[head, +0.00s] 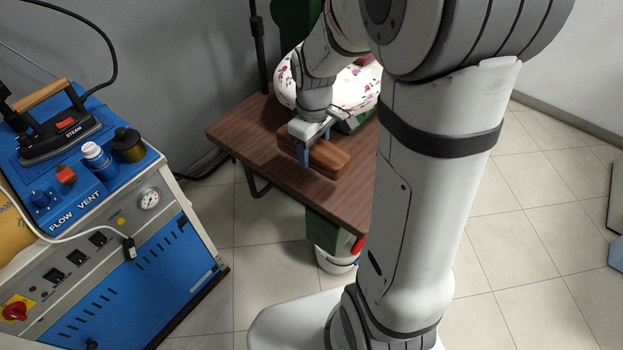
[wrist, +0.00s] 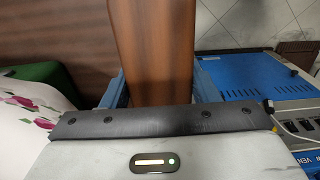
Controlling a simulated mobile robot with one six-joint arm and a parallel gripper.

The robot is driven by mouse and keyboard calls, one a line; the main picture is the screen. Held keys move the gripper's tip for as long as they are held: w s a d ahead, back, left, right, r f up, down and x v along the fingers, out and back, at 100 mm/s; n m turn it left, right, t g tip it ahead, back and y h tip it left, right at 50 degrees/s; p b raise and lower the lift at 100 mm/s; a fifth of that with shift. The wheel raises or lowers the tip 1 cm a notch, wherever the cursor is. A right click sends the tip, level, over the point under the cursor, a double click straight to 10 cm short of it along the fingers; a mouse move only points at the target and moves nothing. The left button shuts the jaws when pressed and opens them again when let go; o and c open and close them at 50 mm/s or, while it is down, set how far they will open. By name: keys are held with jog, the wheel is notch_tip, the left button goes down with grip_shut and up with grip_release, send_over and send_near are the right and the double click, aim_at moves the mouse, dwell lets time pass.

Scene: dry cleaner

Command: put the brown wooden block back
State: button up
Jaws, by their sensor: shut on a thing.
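The brown wooden block (head: 328,157) is at my gripper, over the wooden table top (head: 235,132) in the head view. My gripper (head: 305,152) is shut on the block, with a blue finger on its near side. In the wrist view the block (wrist: 152,50) runs upward between the two blue fingers of my gripper (wrist: 155,88). I cannot tell whether the block touches the table top or hangs just above it.
A white floral cloth item (head: 352,88) lies on green at the table's back. A blue steam unit (head: 165,270) with an iron (head: 60,135) stands at left. A white bucket (head: 335,262) is below the table. The table's left part is clear.

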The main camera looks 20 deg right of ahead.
aim_at(313, 179)
notch_tip(313, 179, down, 8)
jog(key=shift+r, duration=0.1)
dwell(0.4)
jog(key=shift+b, duration=0.3)
jog(key=o, duration=1)
jog(key=shift+c, duration=0.2)
